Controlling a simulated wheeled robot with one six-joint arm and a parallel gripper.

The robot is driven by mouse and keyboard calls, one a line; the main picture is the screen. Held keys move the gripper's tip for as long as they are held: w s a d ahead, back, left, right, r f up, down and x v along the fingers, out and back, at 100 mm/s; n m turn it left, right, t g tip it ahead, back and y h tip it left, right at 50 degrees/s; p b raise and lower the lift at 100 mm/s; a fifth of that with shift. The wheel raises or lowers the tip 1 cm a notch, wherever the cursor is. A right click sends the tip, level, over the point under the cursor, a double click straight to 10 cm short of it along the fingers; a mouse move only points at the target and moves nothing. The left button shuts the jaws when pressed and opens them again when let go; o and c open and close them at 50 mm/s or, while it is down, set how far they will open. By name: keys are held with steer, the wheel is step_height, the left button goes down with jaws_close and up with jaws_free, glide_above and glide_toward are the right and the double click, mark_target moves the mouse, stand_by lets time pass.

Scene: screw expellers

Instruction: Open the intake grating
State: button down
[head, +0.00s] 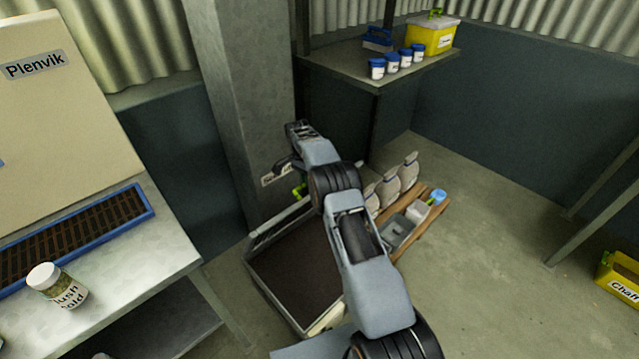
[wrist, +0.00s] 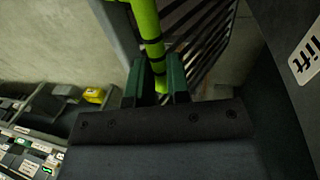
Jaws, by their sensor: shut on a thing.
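The intake grating (wrist: 205,38) shows in the wrist view as a row of dark parallel bars beside a lime-green bar handle (wrist: 148,22) with black bands. My gripper (wrist: 157,82) is shut on this handle, one green finger on each side of it. In the head view, a bit of the lime-green handle (head: 299,190) shows beside my wrist, near the pillar's foot. A framed bin (head: 255,280) with a dark brown inside lies below my arm. My arm hides part of the bin, and the grating's bars cannot be made out in the head view.
A grey pillar (head: 240,90) stands close behind my wrist. A label reading "lift" (wrist: 305,58) is at the right of the wrist view. Sacks (head: 387,186) and a wooden pallet (head: 428,212) are right of my arm. A metal bench (head: 150,260) stands left.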

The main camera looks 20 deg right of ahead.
steer(key=shift+w+a+f, duration=0.35)
steer(key=shift+w+a, duration=0.25)
steer(key=shift+w, duration=0.1)
steer(key=c, duration=1.5)
jaws_free()
steer(key=shift+o, duration=0.5)
steer(key=shift+w+f, duration=0.1)
steer(key=o, duration=0.3)
steer(key=shift+r, duration=0.2)
steer(key=shift+d, duration=0.2)
steer(key=shift+r, duration=0.15)
